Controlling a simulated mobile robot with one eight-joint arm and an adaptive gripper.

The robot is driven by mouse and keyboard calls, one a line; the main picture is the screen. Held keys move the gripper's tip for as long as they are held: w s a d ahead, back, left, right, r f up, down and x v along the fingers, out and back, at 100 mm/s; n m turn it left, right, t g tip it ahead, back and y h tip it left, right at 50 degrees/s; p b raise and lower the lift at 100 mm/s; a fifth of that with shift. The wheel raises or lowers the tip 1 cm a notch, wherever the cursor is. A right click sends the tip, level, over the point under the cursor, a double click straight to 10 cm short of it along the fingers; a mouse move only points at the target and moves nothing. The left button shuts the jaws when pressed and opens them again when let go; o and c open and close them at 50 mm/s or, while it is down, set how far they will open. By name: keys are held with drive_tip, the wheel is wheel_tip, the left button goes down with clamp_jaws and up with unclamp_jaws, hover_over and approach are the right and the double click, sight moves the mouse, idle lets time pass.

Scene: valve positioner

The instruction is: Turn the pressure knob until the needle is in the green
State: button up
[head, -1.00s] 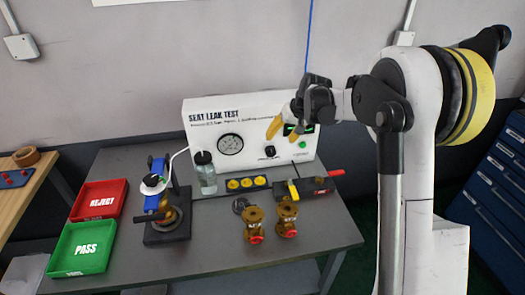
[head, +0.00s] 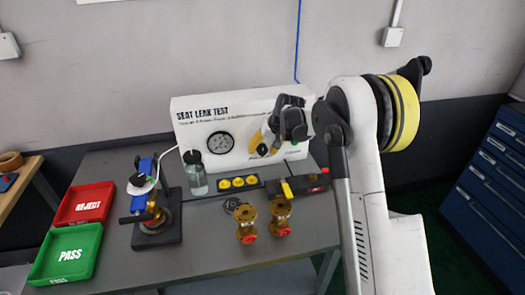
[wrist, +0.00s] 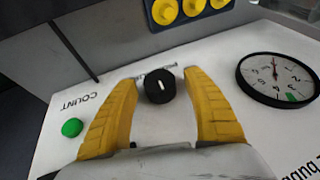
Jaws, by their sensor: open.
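The pressure knob (wrist: 160,86) is black and round with a white mark, on the white SEAT LEAK TEST panel (head: 182,128). My gripper (wrist: 161,79) is open, and in the wrist view its yellow fingers stand on either side of the knob with a visible gap on each side. In the head view my gripper (head: 264,144) is in front of the panel, right of the gauge, and partly hides the knob. The round gauge (wrist: 278,79) has a white face and a small green sector (wrist: 291,97). Its needle appears to lie outside the green, though it is small.
Yellow buttons (head: 238,183) sit in front of the panel, beside a bottle (head: 195,178). Two brass valves (head: 246,223) stand nearer the front. A clamp fixture (head: 157,215), red tray (head: 85,205) and green tray (head: 67,253) are at left. A green button (wrist: 72,127) is near my left finger.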

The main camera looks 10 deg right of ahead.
drive_tip(key=c, duration=1.2)
drive_tip(key=shift+o, duration=0.2)
drive_tip(key=shift+d, duration=0.1)
drive_tip(key=y+b, duration=0.1)
drive_tip(key=y, duration=0.2)
drive_tip(key=shift+d+f+m+y, duration=0.1)
drive_tip(key=shift+f+m+y, duration=0.05)
drive_tip(key=shift+m+y, duration=0.25)
drive_tip(key=y+b, duration=0.1)
drive_tip(key=y, duration=0.1)
drive_tip(key=shift+f+m+t+y, duration=0.1)
drive_tip(key=shift+m+t+y, duration=0.2)
drive_tip(key=m+y+b, duration=0.1)
drive_tip(key=y+b, duration=0.1)
drive_tip(key=y, duration=0.1)
drive_tip(key=shift+b, duration=0.3)
drive_tip(key=shift+m+t+y+b, duration=0.55)
drive_tip(key=shift+y+b, duration=0.45)
drive_tip(key=shift+y, duration=0.8)
